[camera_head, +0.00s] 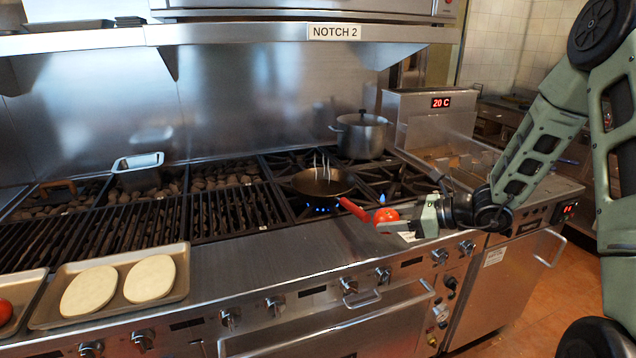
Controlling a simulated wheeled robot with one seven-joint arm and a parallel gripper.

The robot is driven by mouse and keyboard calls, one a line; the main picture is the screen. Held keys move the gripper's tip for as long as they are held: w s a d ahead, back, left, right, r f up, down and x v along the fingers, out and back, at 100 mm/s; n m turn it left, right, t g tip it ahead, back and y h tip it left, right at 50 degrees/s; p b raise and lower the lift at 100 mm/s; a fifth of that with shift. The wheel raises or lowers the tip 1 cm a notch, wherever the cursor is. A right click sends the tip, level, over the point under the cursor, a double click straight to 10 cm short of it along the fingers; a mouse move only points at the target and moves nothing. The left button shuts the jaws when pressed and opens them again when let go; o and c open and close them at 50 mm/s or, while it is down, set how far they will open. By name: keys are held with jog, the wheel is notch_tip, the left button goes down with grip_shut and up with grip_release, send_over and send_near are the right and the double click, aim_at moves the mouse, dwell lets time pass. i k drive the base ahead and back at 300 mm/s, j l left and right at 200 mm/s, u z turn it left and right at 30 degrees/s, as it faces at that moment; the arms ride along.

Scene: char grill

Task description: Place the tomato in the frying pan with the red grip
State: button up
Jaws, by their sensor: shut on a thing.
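The frying pan (323,185) with the red grip (355,210) sits on a lit burner of the stove, its grip pointing toward the front right. A red tomato (386,215) is just right of the grip's end, near the stove's front edge. My gripper (398,222) reaches in from the right and is shut on this tomato. The far finger is partly hidden by the tomato. Another red tomato (5,311) shows at the far left edge, partly cut off by the frame.
A lidded steel pot (361,135) stands on the back burner. A char grill (130,228) fills the left, with a metal press (138,168) on it. A tray (180,292) with two pale flat rounds lies at the front left. A steel shelf (250,35) hangs above.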

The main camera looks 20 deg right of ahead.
aim_at(334, 193)
jog(key=i, duration=1.1)
